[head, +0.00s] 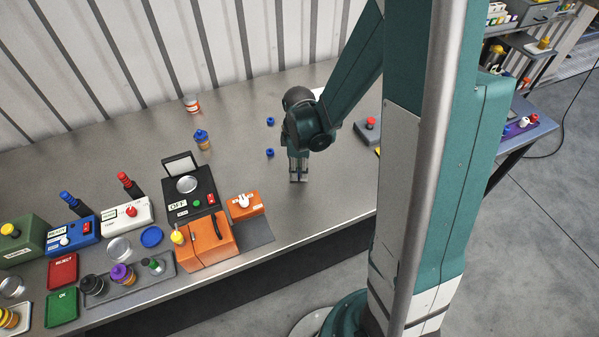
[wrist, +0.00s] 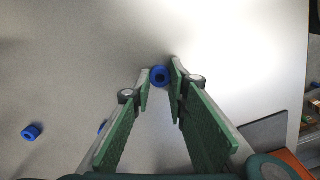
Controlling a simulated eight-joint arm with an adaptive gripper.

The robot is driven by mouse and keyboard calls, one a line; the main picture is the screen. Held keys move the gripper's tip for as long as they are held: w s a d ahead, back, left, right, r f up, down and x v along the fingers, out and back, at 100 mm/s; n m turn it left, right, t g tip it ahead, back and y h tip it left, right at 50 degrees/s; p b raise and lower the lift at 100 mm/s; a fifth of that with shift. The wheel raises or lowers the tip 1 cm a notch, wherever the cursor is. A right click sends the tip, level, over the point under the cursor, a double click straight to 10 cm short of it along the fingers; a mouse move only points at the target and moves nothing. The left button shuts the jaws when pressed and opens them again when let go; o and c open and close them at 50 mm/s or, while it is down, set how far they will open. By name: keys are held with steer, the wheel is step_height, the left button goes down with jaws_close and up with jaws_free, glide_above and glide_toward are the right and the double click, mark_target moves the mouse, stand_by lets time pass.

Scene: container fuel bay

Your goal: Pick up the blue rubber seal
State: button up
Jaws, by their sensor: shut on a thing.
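A blue rubber seal (wrist: 160,76), a small ring with a dark hole, sits between the fingertips of my gripper (wrist: 160,78) in the wrist view. The green-padded fingers are shut on it. In the head view my gripper (head: 298,177) points down over the grey bench; the held seal cannot be made out there. Two more blue seals lie on the bench left of my gripper, a farther one (head: 270,121) and a nearer one (head: 270,152).
An orange box (head: 207,243), a black device (head: 190,190) and a small orange switch box (head: 246,204) stand left of my gripper. A red-button box (head: 367,130) is at the right.

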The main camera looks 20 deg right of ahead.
steer(key=shift+r, duration=0.1)
step_height(320, 180, up, 10)
steer(key=shift+p, duration=0.35)
stand_by(0.5)
steer(key=shift+w, duration=0.1)
stand_by(0.5)
steer(key=w+d+r+p, duration=0.1)
steer(key=w+d+r, duration=0.3)
steer(key=w+d, duration=0.3)
steer(key=w+d+r+n+p, duration=0.1)
steer(key=w+d+r, duration=0.2)
steer(key=w+d, duration=0.4)
steer(key=w+d+r+n+p, duration=0.1)
steer(key=w+d+r, duration=0.3)
steer(key=w+d, duration=0.4)
steer(key=w, duration=0.3)
steer(key=shift+w+r+p, duration=0.3)
steer(key=shift+w+p, duration=0.05)
steer(key=shift+f, duration=0.1)
steer(key=shift+f, duration=3.05)
